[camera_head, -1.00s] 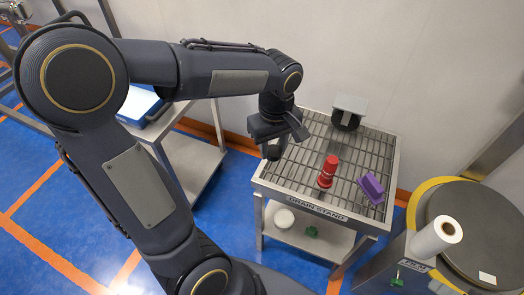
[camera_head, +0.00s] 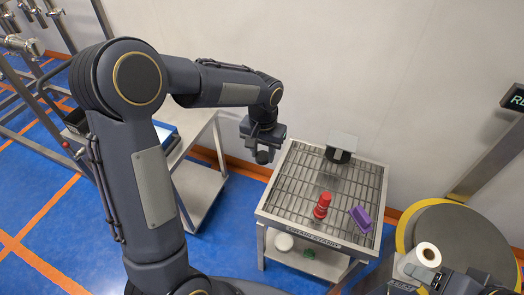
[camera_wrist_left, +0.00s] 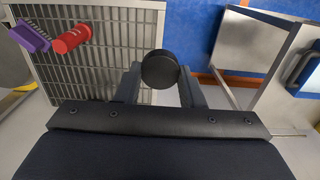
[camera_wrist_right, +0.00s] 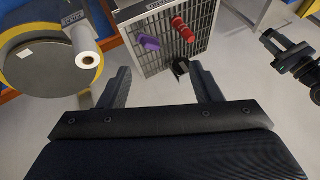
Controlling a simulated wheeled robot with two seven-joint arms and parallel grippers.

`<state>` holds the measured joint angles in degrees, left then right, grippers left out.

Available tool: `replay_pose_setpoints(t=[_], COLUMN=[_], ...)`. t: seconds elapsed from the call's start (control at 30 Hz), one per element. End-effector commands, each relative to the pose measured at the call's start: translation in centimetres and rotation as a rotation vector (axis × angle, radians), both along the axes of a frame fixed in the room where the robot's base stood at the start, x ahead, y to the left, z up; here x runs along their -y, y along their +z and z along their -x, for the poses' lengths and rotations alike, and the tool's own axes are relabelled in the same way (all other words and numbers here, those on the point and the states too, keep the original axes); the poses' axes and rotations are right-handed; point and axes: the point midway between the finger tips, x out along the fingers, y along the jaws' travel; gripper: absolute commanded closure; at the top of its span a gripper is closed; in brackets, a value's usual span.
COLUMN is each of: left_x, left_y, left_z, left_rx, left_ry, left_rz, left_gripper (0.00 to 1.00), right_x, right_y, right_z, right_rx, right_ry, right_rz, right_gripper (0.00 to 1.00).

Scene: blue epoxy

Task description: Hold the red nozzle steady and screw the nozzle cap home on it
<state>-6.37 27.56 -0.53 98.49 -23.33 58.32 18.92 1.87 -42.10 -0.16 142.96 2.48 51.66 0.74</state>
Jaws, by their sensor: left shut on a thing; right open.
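My left gripper (camera_head: 263,148) is shut on a black round piece (camera_wrist_left: 159,69), which looks like the nozzle cap. It holds the piece in the air by the stand's left edge, apart from the nozzle. My right gripper (camera_wrist_right: 161,75) is open and empty; in the head view it shows partly at the bottom right, near the white roll.
A purple block (camera_head: 361,218) lies right of the nozzle. A black fixture with a grey top (camera_head: 341,143) is at the grate's back. A white roll (camera_head: 428,255) and a round turntable (camera_head: 455,240) stand to the right.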

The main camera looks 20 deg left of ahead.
Motion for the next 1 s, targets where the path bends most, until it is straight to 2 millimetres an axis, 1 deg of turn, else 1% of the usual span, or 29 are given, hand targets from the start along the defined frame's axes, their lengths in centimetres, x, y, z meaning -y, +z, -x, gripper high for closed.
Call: replay_pose_setpoints(t=[0.07,0.17,0.27,0.37,0.5,0.57,0.67,0.77,0.8,0.87,0.9,1.0], left_x=[0.0,0.0,0.0,0.0,0.0,0.0,0.0,0.0,0.0,0.0,0.0,0.0], left_y=[-0.7,-1.9,-3.6,-5.3,-7.5,-8.5,-10.1,-11.8,-12.4,-13.4,-13.9,-15.1], left_z=[0.0,0.0,0.0,0.0,0.0,0.0,0.0,0.0,0.0,0.0,0.0,0.0], left_rx=[0.0,-0.001,-0.001,0.0,0.0,0.0,0.0,0.0,0.0,0.0,0.0,0.0], left_ry=[0.001,0.001,0.001,0.002,0.002,0.002,0.002,0.002,0.002,0.002,0.002,0.002], left_rz=[0.0,0.0,0.0,0.0,0.0,0.0,0.0,0.0,0.0,0.0,0.0,0.0], left_gripper=[0.86,0.86,0.86,0.86,0.86,0.86,0.86,0.86,0.86,0.86,0.86,0.86], right_x=[-0.6,-2.2,-4.4,-6.8,-9.4,-10.3,-11.5,-12.2,-12.4,-12.5,-12.6,-12.4], right_y=[-0.8,-2.3,-4.1,-5.8,-8.1,-9.3,-11.6,-14.5,-15.9,-18.2,-19.8,-23.5], right_z=[-0.2,-0.6,-1.4,-2.7,-5.2,-6.6,-9.1,-11.8,-12.9,-14.6,-15.6,-17.7], right_rx=[-0.032,-0.11,-0.229,-0.363,-0.545,-0.62,-0.741,-0.85,-0.89,-0.947,-0.978,-1.037], right_ry=[-0.002,-0.013,-0.042,-0.096,-0.21,-0.269,-0.387,-0.527,-0.588,-0.687,-0.752,-0.904], right_rz=[-0.039,-0.145,-0.304,-0.483,-0.724,-0.821,-0.977,-1.121,-1.174,-1.251,-1.297,-1.389], right_gripper=[0.42,0.42,0.42,0.42,0.42,0.42,0.42,0.42,0.42,0.42,0.42,0.42])
